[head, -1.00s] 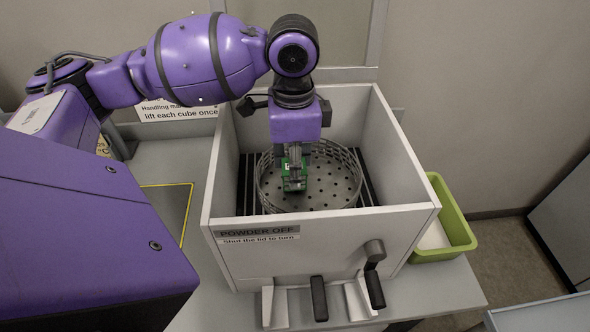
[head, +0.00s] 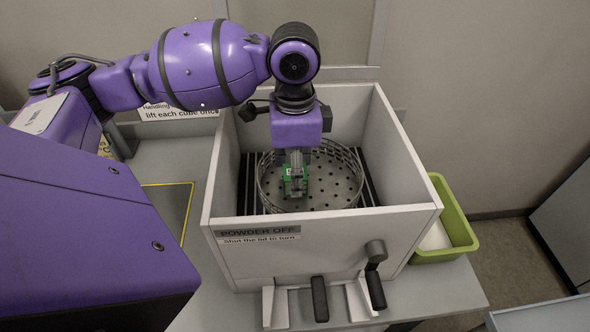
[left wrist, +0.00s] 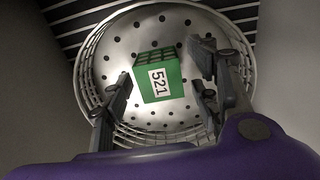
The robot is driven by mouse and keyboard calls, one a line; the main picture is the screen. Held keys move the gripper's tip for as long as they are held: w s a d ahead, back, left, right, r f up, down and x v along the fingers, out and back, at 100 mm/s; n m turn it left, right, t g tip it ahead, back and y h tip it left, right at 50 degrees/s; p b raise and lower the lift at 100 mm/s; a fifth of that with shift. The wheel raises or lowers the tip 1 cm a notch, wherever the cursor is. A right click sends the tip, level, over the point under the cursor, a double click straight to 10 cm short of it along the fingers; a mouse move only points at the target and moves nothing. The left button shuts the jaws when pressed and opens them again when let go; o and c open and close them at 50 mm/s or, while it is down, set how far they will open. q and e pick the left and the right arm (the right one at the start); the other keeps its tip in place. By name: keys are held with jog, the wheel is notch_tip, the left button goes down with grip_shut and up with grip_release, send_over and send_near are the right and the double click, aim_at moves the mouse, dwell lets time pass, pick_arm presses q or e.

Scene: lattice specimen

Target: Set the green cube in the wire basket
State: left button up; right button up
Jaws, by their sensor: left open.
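The green cube (left wrist: 158,78) is a lattice block with a white label reading 521. It sits inside the round wire basket (left wrist: 92,92), over its perforated floor; I cannot tell for certain that it touches the floor. In the head view the cube (head: 294,183) shows below my left gripper (head: 294,172), and the basket (head: 345,190) surrounds both. My left gripper (left wrist: 163,92) is open, with one finger on each side of the cube and gaps between. My right gripper is not in view.
The basket stands on dark slats inside a grey open-topped box (head: 322,232) labelled POWDER OFF, with high walls around my left gripper. Black handles (head: 319,298) are on its front. A green bin (head: 455,222) stands to the right. A yellow-edged dark mat (head: 172,205) lies left.

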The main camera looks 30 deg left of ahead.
pick_arm(q)
notch_tip(320, 180, up, 12)
jog(key=p, duration=0.1)
jog(key=shift+f, duration=0.1)
dwell(0.7)
jog(key=shift+c, duration=0.5)
